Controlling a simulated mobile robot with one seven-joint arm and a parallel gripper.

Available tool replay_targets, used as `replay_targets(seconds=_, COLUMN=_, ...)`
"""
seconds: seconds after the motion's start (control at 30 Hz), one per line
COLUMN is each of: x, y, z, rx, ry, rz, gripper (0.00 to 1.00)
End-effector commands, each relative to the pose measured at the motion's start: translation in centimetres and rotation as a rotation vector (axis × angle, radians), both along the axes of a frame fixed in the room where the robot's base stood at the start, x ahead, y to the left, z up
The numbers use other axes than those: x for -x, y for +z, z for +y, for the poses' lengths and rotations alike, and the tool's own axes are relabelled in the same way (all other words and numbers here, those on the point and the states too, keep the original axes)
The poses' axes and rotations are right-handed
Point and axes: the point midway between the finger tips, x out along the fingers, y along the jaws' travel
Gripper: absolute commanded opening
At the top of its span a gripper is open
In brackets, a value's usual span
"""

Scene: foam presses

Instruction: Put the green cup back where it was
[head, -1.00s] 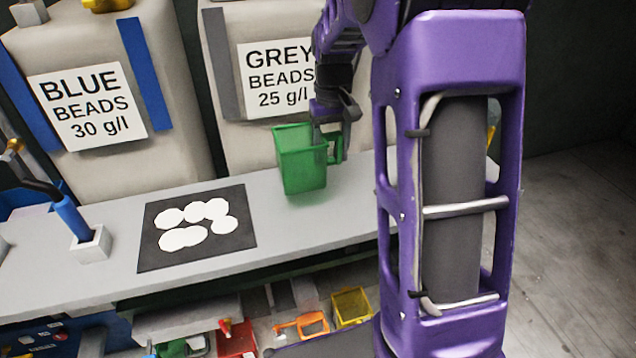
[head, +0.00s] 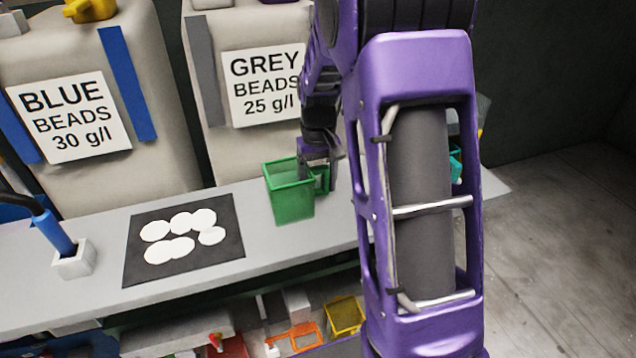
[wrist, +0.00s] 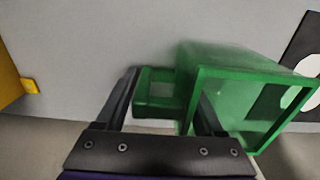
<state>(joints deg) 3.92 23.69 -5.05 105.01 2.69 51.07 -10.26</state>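The green cup (head: 289,192) is an open, square-topped bin with a handle on its right side. In the head view it is upright and low over the grey bench, right of the black mat; I cannot tell surely whether its base touches. My gripper (head: 318,160) is at its handle side. In the wrist view, my gripper (wrist: 168,85) has one finger against the outer side of the handle and the other inside the cup (wrist: 250,75) by its wall, so it appears shut across handle and wall. My arm hides the bench to the right.
The black mat (head: 137,270) with several white discs lies left of the cup on the bench (head: 330,225). Two bead containers labelled blue (head: 165,185) and grey (head: 235,155) stand behind. A blue-handled tool (head: 55,233) stands in a white holder at left. Coloured bins sit below the bench.

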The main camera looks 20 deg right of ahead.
Motion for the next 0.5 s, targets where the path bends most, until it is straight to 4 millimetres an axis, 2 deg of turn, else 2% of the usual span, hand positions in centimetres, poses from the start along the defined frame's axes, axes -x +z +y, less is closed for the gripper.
replay_targets(seconds=0.03, x=0.0, y=0.0, z=0.0, rx=0.0, ry=0.0, rz=0.0, gripper=0.81)
replay_targets(seconds=0.1, x=0.0, y=0.0, z=0.0, rx=0.0, ry=0.0, rz=0.0, gripper=0.89)
replay_targets(seconds=0.37, x=0.0, y=0.1, z=0.0, rx=0.0, ry=0.0, rz=0.0, gripper=0.89)
replay_targets(seconds=0.5, x=-0.1, y=1.2, z=0.0, rx=0.0, ry=0.0, rz=-0.003, gripper=0.89)
